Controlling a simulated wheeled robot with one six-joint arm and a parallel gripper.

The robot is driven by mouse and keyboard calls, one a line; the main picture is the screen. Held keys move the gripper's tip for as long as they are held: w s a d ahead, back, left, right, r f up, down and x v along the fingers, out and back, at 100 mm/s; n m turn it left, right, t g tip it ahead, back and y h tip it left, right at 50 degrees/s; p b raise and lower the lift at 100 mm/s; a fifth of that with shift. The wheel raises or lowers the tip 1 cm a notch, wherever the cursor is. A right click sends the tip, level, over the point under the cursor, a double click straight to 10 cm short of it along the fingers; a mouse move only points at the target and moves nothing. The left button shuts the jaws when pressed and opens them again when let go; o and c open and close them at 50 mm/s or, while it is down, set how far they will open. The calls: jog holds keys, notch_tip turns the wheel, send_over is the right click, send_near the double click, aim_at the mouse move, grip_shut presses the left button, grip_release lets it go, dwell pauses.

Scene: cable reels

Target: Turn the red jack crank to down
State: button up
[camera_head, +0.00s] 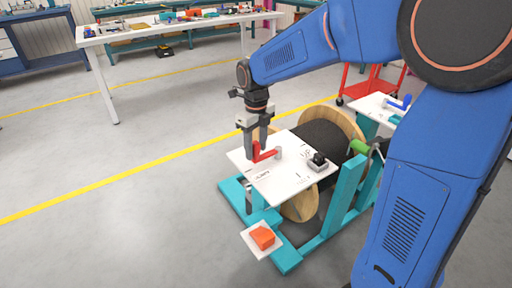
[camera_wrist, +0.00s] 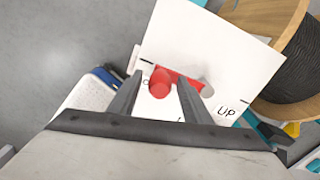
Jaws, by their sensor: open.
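The red jack crank (camera_head: 264,154) sits on a white panel (camera_head: 277,187) on top of the teal reel stand. In the wrist view the crank arm (camera_wrist: 190,78) runs from a grey pivot to a round red knob (camera_wrist: 160,82). A black "UP" label (camera_wrist: 226,111) shows on the panel to the right of the crank. My gripper (camera_head: 257,155) points down over the panel at the crank's knob end. In the wrist view my gripper (camera_wrist: 159,88) is open, with one finger on each side of the knob. Whether the fingers touch it cannot be told.
A black knob on a grey base (camera_head: 318,161) stands on the panel's right side. A cable reel (camera_head: 325,130) is behind the panel. An orange block (camera_head: 262,237) sits on a small white plate in front. Open grey floor lies to the left.

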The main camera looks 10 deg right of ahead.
notch_tip(320, 180, up, 17)
jog(key=shift+r, duration=0.2)
dwell(0.6)
jog(key=s+d+f+n+t, duration=0.1)
jog(key=s+d+f+n, duration=0.3)
jog(key=s+n, duration=0.5)
jog(key=s+d+f+n+t, duration=0.2)
jog(key=s+d+f+n, duration=0.2)
jog(key=s+d+n, duration=0.3)
jog(key=s+d+f+n+t, duration=0.1)
jog(key=s+d+f+n, duration=0.3)
jog(key=s+n, duration=0.7)
jog(key=shift+s+d+n+t, duration=0.3)
jog(key=shift+d+n+t, duration=0.1)
jog(key=shift+d+n, duration=0.3)
